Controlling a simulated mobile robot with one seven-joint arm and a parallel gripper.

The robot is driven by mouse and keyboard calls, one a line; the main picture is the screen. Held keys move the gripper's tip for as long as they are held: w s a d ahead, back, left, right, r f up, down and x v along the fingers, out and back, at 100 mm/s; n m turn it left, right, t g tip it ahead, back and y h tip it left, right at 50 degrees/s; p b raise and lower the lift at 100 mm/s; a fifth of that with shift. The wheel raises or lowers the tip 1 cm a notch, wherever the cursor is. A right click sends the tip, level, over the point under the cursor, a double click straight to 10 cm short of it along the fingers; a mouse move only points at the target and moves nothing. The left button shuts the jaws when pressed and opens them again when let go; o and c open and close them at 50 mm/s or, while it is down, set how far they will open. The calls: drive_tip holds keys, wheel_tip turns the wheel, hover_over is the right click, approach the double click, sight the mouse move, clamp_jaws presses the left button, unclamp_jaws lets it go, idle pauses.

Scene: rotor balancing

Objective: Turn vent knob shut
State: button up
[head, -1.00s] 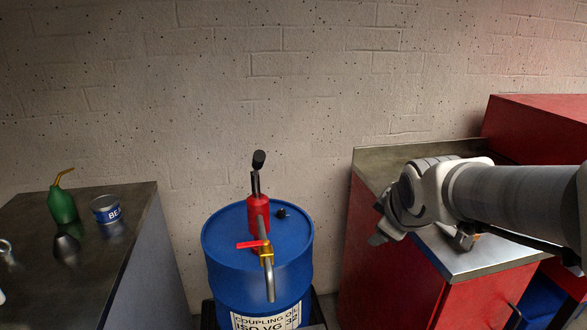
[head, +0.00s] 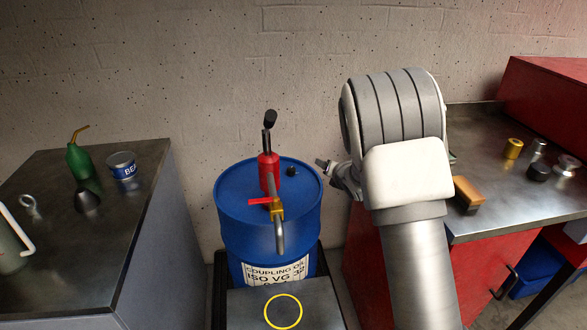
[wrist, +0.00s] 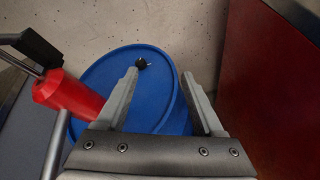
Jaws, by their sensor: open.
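The vent knob is a small black knob (head: 291,171) on the top of the blue drum (head: 232,190), right of the red hand pump (head: 268,170). In the wrist view the knob (wrist: 141,63) sits near the drum's far rim, ahead of the left fingertip. My gripper (wrist: 162,80) is open and empty, with its two fingers over the drum top. The knob appears apart from the fingers. In the head view my gripper (head: 326,164) is just right of the drum, mostly hidden behind my arm.
A grey bench (head: 130,210) stands left, and a red cabinet with a metal top (head: 500,210) stands right. A yellow ring (head: 283,311) marks the surface in front of the drum.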

sight(293, 171)
drive_tip(key=a+f+n, duration=0.1)
drive_tip(key=f+n, duration=0.1)
drive_tip(key=w+a+f+n+y, duration=0.1)
drive_tip(key=a+f+n, duration=0.1)
drive_tip(key=a+f+n+y, duration=0.1)
drive_tip(key=f+n, duration=0.1)
drive_tip(key=n, duration=0.1)
drive_tip(key=shift+w+a+f, duration=0.2)
drive_tip(key=shift+a+f, duration=0.1)
drive_tip(key=shift+f, duration=0.05)
drive_tip(key=shift+w+a+f+y, duration=0.1)
drive_tip(key=shift+f+y, duration=0.05)
drive_tip(key=shift+y, duration=0.15)
drive_tip(key=x, duration=1.7)
drive_tip(key=shift+f+b, duration=0.2)
drive_tip(key=shift+b, duration=0.2)
clamp_jaws()
